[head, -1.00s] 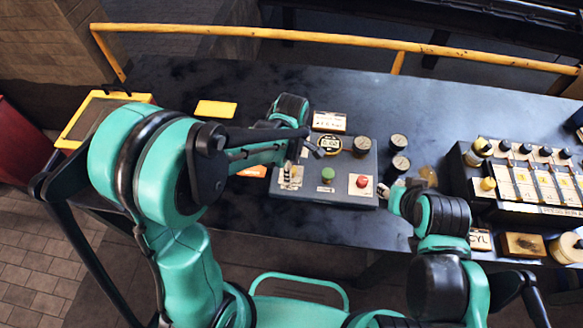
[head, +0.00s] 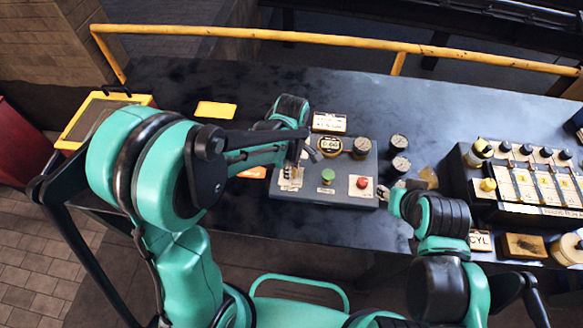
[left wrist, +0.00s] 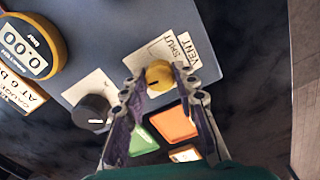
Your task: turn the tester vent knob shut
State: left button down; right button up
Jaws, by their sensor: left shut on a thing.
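The tester (head: 346,170) is a grey box on the dark bench, with a round yellow-rimmed display, a green button and a red button. Its yellow vent knob (left wrist: 159,74) shows in the left wrist view beside a label reading VENT and SHUT. My left gripper (left wrist: 160,84) has its two fingers on either side of this knob and is shut on it. In the head view my left arm largely hides the knob. The display (left wrist: 30,46) reads 0.00. My right gripper (head: 393,194) is just off the tester's right side; its fingers are too small to judge.
A black knob (left wrist: 91,112) sits close to the left finger in the left wrist view. Two small gauges (head: 399,154) stand right of the tester. A black block with several valves (head: 520,182) is further right. A yellow rail (head: 330,39) runs behind the bench.

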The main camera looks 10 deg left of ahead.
pick_arm(q)
jog(key=m, duration=0.8)
jog(key=shift+b, duration=0.35)
jog(key=m, duration=0.4)
jog(key=shift+m, duration=2.2)
jog(key=c, duration=1.2)
grip_release()
jog(key=shift+o, duration=0.2)
notch_tip(320, 180, up, 12)
